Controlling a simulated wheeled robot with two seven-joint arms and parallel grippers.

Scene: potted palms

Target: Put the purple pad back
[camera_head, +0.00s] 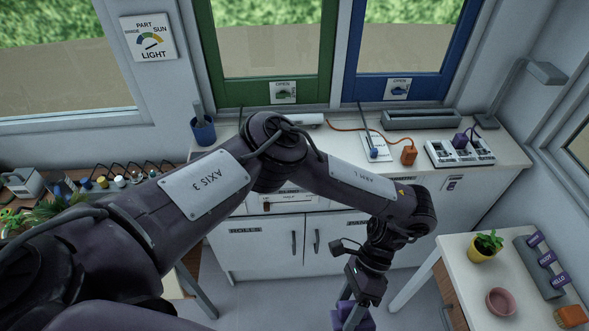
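My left arm reaches in from the left across the picture. Its gripper (352,318) points down at the bottom edge, over the floor left of the right-hand table. A purple piece (366,321) shows at its fingertips and is cut off by the frame. I cannot tell whether this is the pad in its grip or part of the fingers. A purple block (460,140) with a cord sits on a white panel (476,158) at the counter's right. My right gripper is not in view.
The right-hand table (466,290) holds a yellow potted plant (483,252), a pink bowl (501,302), a grey rack (538,268) with purple labels and an orange block (570,316). Small pots (120,181) stand at left.

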